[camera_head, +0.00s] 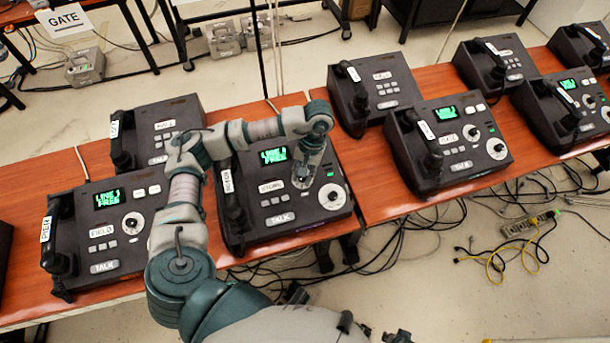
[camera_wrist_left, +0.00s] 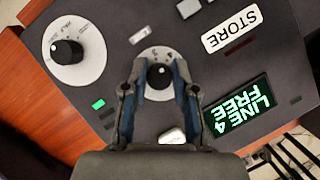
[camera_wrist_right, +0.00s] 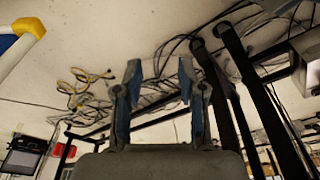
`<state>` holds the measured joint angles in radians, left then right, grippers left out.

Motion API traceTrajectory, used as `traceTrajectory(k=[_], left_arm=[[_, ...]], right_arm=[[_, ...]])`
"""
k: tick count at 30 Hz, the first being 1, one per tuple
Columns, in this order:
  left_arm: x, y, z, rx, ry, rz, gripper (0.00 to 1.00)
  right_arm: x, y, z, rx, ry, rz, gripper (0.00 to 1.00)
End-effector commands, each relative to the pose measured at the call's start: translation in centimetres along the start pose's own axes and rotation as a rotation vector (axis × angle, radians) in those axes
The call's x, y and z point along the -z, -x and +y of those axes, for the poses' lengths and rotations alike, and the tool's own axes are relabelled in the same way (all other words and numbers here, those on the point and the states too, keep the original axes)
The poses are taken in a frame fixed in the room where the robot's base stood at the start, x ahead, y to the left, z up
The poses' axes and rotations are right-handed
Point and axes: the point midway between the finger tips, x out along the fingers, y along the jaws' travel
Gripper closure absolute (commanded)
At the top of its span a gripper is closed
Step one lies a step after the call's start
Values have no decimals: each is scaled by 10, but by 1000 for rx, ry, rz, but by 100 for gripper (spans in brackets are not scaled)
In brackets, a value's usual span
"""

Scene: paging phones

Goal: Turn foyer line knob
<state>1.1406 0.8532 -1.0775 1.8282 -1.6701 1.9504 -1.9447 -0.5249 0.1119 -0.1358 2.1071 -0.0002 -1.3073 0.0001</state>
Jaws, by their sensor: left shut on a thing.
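The middle paging phone (camera_head: 290,225) lies on the near table under my left arm, its green display lit. In the left wrist view, its screen (camera_wrist_left: 238,112) reads LINE 4 FREE beside a STORE label (camera_wrist_left: 231,29). My left gripper (camera_head: 303,182) points down at this phone. In the left wrist view, its fingers (camera_wrist_left: 160,70) are shut on the small black knob (camera_wrist_left: 160,76) on a round white dial. A larger black knob (camera_wrist_left: 68,53) stands apart on a bigger dial. I cannot read a foyer label. My right gripper (camera_wrist_right: 160,85) is open and empty above the floor.
A phone labelled PIER and FIELD (camera_head: 85,225) stands to the left, another phone (camera_head: 155,140) behind. More phones, including one with a lit display (camera_head: 450,145), stand on the right table. Cables and a power strip (camera_head: 530,224) lie on the floor.

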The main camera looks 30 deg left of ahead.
Motion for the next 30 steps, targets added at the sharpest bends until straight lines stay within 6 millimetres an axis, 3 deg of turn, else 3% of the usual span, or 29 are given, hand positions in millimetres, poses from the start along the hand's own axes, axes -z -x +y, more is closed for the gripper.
traceTrajectory(k=[10, 28, 29, 30], left_arm=[[3, 1, 1, 67, -135, 5, 100], [2, 2, 1, 81, -166, 4, 100], [2, 2, 1, 81, -166, 4, 65], [2, 2, 1, 81, -166, 4, 55]], right_arm=[[4, 31, 1, -2, -2, 9, 60], [5, 38, 2, -2, -3, 12, 60], [5, 38, 2, -2, -3, 12, 60], [5, 38, 2, -2, -3, 12, 60]])
